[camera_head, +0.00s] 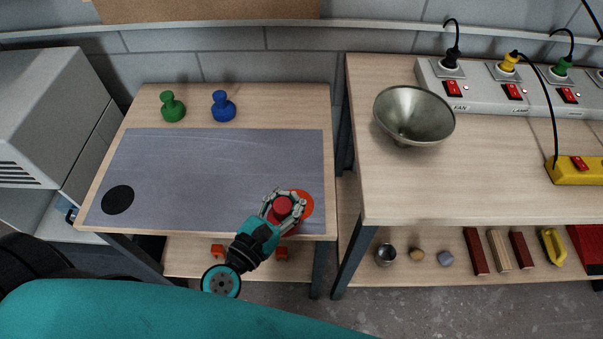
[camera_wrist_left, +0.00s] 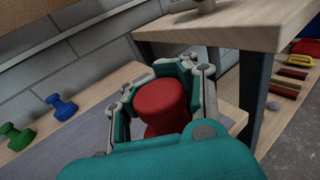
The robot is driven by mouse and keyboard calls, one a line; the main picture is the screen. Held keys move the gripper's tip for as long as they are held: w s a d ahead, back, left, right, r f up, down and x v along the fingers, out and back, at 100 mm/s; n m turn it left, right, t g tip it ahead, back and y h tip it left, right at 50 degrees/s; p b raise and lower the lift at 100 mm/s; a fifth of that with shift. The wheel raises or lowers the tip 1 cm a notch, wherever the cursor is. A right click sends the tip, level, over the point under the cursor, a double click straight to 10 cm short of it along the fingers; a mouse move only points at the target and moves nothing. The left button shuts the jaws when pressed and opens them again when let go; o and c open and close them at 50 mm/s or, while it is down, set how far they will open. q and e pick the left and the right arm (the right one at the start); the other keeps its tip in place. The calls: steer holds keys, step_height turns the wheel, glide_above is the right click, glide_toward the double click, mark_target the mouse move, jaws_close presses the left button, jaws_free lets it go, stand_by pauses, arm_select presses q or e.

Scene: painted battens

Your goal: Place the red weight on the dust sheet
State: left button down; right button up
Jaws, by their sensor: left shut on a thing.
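The red weight (camera_head: 283,206) is between the fingers of my left gripper (camera_head: 284,208), which is shut on it. In the left wrist view the red weight (camera_wrist_left: 163,101) is upright between the gripper's fingers (camera_wrist_left: 165,98). The dust sheet (camera_head: 215,165) is a grey-blue sheet lying flat on the left table. The weight is over the sheet's front right corner, overlapping a red-orange disc (camera_head: 304,204) there. I cannot tell whether the weight's hidden base touches the sheet. My right gripper is not in view.
A green weight (camera_head: 172,106) and a blue weight (camera_head: 223,106) stand behind the sheet. A black disc (camera_head: 118,200) marks its front left. A metal bowl (camera_head: 414,115) and power strips (camera_head: 510,88) are on the right-hand bench (camera_head: 470,190). The sheet's middle is clear.

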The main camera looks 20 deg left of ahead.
arm_select(q)
steer(key=w+f, duration=0.1)
steer(key=w, duration=0.1)
steer(key=w+f, duration=0.1)
steer(key=w, duration=0.2)
steer(key=w+f, duration=0.1)
steer(key=w, duration=0.1)
steer(key=shift+w+f+b, duration=0.2)
steer(key=shift+f+b, duration=0.1)
steer(key=shift+b, duration=0.1)
steer(key=shift+f, duration=0.3)
steer(key=c, duration=1.8)
jaws_free()
steer(key=o, duration=0.8)
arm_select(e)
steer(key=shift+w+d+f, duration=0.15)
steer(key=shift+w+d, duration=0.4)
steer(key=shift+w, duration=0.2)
arm_select(q)
steer(key=shift+s, duration=0.15)
